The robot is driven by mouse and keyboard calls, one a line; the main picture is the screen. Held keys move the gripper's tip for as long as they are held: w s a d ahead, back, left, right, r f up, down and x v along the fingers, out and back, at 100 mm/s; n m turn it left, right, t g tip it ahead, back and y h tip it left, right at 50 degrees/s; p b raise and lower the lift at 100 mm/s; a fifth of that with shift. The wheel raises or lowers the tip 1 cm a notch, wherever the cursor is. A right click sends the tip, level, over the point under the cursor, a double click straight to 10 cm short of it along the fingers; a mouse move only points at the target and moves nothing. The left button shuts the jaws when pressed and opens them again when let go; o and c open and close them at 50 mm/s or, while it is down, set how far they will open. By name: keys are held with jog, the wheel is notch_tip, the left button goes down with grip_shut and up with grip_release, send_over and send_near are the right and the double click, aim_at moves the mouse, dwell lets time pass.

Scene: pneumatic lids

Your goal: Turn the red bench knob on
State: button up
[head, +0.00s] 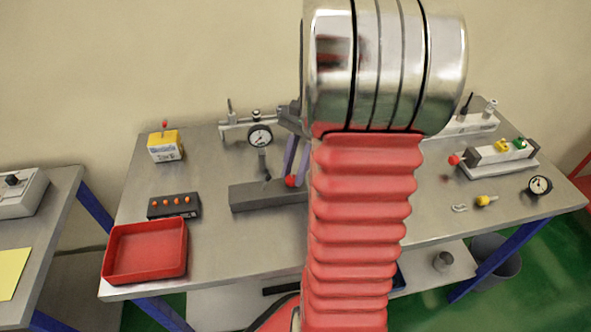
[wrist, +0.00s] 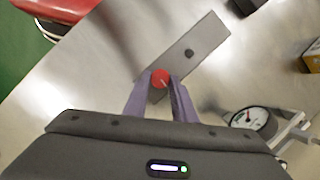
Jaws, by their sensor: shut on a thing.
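The red bench knob (head: 291,181) sits on a long dark grey block (head: 245,197) in the middle of the bench. In the wrist view the red knob (wrist: 160,77) is round, with a small pale mark on its face. My gripper (wrist: 159,84) has its two purple-grey fingers on either side of the knob and is shut on it. In the head view my gripper (head: 295,168) comes down from above, and my arm hides the right end of the block. The wrist view also shows the grey block (wrist: 205,42) with a dark round spot on it.
A pressure gauge (head: 260,136) stands behind the block; it also shows in the wrist view (wrist: 252,120). A yellow box (head: 165,147), a black box with orange buttons (head: 174,205) and a red tray (head: 146,251) are at left. A valve unit (head: 497,155) is at right.

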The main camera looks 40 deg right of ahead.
jog(key=n, duration=0.2)
jog(key=n+g, duration=0.1)
jog(key=n+g+h, duration=0.1)
jog(key=n, duration=0.1)
jog(key=shift+w+a+n, duration=0.1)
jog(key=shift+w+n, duration=0.2)
jog(key=shift+w+a+n+g+h, duration=0.1)
jog(key=shift+n+g+h, duration=0.2)
jog(key=shift+n, duration=0.8)
jog(key=shift+w+a+n+g+h, duration=0.1)
jog(key=shift+n+g+h, duration=0.2)
jog(key=shift+n, duration=0.8)
jog(key=o, duration=1.1)
jog(key=v, duration=1.3)
jog(key=shift+w+d+r, duration=0.15)
jog(key=shift+r, duration=0.15)
